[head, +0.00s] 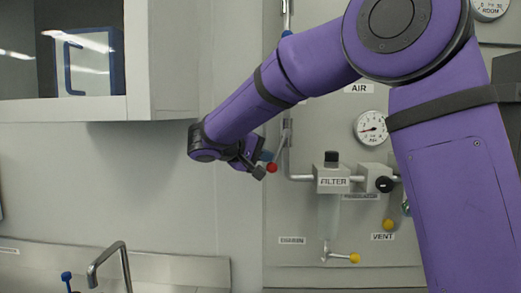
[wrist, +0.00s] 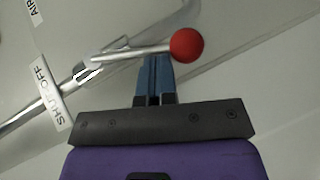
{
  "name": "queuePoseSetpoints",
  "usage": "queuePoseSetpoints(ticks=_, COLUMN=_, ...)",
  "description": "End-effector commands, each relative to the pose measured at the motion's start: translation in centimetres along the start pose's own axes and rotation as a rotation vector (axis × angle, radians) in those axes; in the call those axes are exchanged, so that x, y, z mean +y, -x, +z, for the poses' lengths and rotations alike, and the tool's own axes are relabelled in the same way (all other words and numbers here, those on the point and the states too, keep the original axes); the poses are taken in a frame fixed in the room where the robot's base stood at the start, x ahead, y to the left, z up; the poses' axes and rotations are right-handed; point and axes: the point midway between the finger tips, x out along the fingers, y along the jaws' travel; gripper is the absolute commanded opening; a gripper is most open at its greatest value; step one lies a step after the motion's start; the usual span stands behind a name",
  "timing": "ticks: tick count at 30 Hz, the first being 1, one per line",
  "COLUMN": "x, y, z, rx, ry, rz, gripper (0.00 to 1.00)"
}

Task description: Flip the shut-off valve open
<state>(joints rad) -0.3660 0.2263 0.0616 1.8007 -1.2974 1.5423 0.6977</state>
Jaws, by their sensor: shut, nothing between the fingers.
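The shut-off valve has a metal lever (wrist: 135,52) ending in a red ball knob (wrist: 187,45). The lever stands out at an angle from the metal pipe, next to the SHUT-OFF label (wrist: 53,91). In the head view, the red knob (head: 272,168) hangs low beside the vertical pipe, left of the filter. My gripper (wrist: 154,60) is shut and empty. Its blue fingertips are right at the lever, just left of the knob in the wrist view; I cannot tell if they touch. In the head view my gripper (head: 264,163) partly hides the valve area.
The panel holds a filter (head: 332,181), a regulator knob (head: 384,184), a pressure gauge (head: 371,128) and yellow-knobbed valves, the drain (head: 354,258) and vent (head: 389,224). A wall cabinet (head: 150,60) is at upper left, a sink faucet (head: 110,255) at lower left. The wall between is bare.

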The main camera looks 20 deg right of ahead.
Motion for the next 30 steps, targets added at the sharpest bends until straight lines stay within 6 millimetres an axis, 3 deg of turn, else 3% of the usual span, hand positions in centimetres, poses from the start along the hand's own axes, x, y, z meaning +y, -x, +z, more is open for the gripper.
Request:
queuePoseSetpoints(ticks=5, x=-0.5, y=-1.0, z=0.8, rx=-0.002, ry=0.098, rz=0.118, gripper=0.0)
queuePoseSetpoints(ticks=30, x=-1.1, y=-2.7, z=2.2, rx=-0.006, ry=0.099, rz=0.107, gripper=0.0)
